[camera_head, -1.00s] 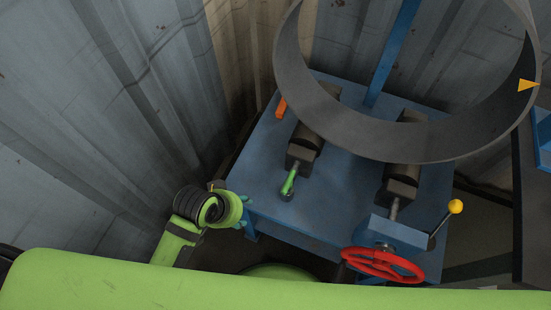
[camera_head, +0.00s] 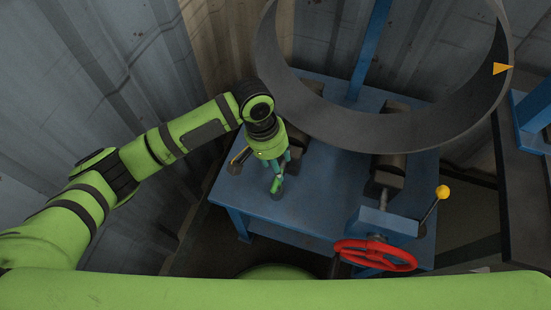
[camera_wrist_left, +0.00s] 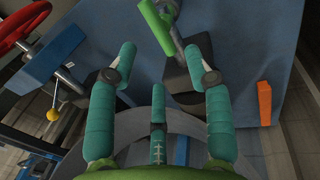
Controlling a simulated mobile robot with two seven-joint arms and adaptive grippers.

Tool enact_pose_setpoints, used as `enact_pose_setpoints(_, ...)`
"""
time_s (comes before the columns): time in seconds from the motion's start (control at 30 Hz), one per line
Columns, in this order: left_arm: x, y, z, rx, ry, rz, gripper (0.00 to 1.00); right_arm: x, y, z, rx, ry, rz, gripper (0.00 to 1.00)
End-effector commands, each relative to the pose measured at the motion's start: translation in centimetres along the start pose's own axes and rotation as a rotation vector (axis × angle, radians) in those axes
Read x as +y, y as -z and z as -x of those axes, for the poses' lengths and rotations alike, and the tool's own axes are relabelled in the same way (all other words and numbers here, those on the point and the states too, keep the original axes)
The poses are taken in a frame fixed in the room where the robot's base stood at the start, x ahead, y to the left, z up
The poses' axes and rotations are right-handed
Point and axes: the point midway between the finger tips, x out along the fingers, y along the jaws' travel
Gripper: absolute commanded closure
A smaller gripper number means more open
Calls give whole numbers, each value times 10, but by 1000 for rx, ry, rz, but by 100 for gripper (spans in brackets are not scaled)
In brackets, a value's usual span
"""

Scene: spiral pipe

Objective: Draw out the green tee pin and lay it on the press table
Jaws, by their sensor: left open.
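The green tee pin (camera_head: 277,187) stands at the near end of the left roller mount on the blue press table (camera_head: 325,195). In the left wrist view the pin (camera_wrist_left: 156,27) shows at the top, partly cut off by the frame edge. My left gripper (camera_head: 277,168) is over the table, pointing down close above the pin. In the left wrist view its teal fingers (camera_wrist_left: 160,52) are spread, with nothing between them, and the pin lies just beyond the fingertips. I cannot tell whether any finger touches it. My right gripper is not in view.
A large grey pipe ring (camera_head: 400,140) rests over the rollers. A red handwheel (camera_head: 375,254) and a yellow-knobbed lever (camera_head: 442,192) are at the table's front right. An orange block (camera_wrist_left: 264,103) shows in the wrist view. A corrugated wall (camera_head: 60,110) is at left.

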Motion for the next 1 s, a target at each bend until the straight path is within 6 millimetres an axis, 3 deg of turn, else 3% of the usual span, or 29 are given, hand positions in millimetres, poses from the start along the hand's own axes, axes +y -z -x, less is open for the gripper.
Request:
enact_pose_setpoints(0.17, -3, 1, -13, -10, 10, 13, 49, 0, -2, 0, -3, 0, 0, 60)
enact_pose_setpoints(0.53, -3, 1, -62, -6, 9, 10, 49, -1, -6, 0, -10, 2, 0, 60)
enact_pose_setpoints(0.9, -3, 1, -69, -4, 9, 8, 49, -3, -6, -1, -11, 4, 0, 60)
enact_pose_setpoints(0.93, -3, 1, -69, -4, 9, 8, 53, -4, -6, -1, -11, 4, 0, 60)
enact_pose_setpoints(1.0, -3, 1, -69, -5, 9, 8, 81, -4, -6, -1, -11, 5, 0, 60)
